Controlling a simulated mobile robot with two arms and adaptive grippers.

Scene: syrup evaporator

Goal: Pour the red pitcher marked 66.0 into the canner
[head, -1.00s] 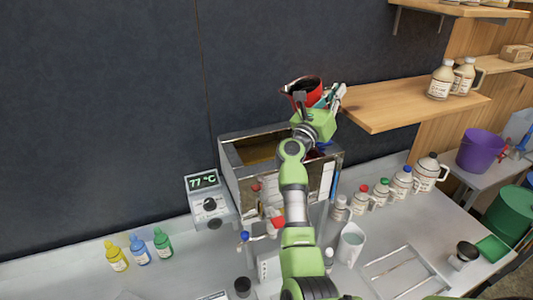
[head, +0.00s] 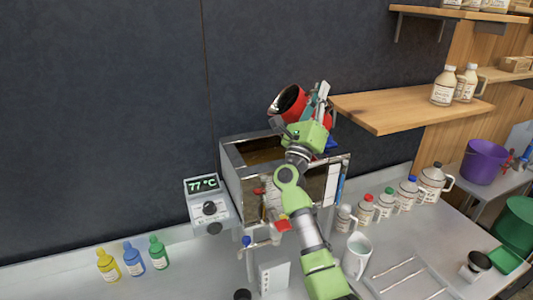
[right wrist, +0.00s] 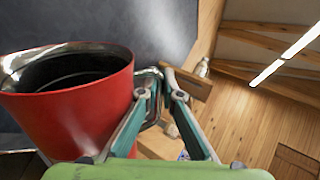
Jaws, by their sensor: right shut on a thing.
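The red pitcher (head: 309,97) is above the canner, tilted with its dark open mouth toward the left. Its red outside and shiny inner wall also show at the left of the right wrist view (right wrist: 75,115). No 66.0 mark is readable. My right gripper (head: 320,105) is shut on the pitcher at its handle side, and its teal fingers show beside the pitcher in the wrist view (right wrist: 160,95). The canner (head: 232,178) is a metal box with an open top and brown contents. No stream from the pitcher is visible. My left gripper is not in view.
A wooden shelf (head: 400,107) with bottles is close right of the pitcher. A 77 °C display unit (head: 207,203) stands left of the canner. Several jugs (head: 388,203), a white pitcher (head: 356,256) and a tray (head: 405,285) occupy the right counter. A dark wall is behind.

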